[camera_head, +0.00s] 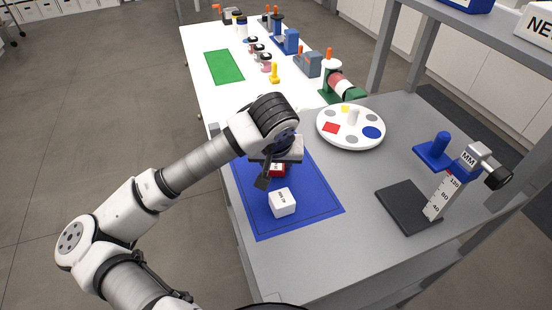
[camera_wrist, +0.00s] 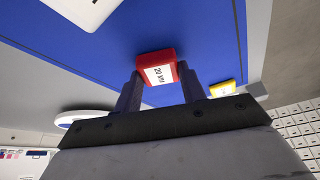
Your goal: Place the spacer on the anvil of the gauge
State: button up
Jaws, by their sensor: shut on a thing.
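My gripper (camera_head: 267,172) is over the blue mat and shut on a red block (camera_head: 277,170). In the wrist view the red block (camera_wrist: 157,68) sits between the two dark fingers and bears a white "20 MM" label. I cannot tell whether it touches the mat. A white block (camera_head: 282,203) stands apart on the mat, nearer the front. A yellow block (camera_wrist: 223,88) shows beside the fingers in the wrist view. The gauge (camera_head: 442,196) stands at the right, with a numbered white scale, a grey "MM" head and a dark flat plate (camera_head: 405,206) beside it.
The blue mat (camera_head: 318,205) lies on a grey table (camera_head: 310,268). A round white tray (camera_head: 376,140) with coloured patches is behind. A blue stand (camera_head: 436,150) with a post is behind the gauge. Grey tabletop is clear between mat and plate. Shelf posts rise at the right.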

jog(key=shift+f+b, duration=0.15)
jog(key=shift+b, duration=0.15)
jog(key=o, duration=1)
jog(key=shift+r+p, duration=0.2)
jog(key=shift+p, duration=0.1)
jog(key=b+v, duration=0.3)
jog(key=v, duration=0.9)
jog(key=shift+b, duration=0.35)
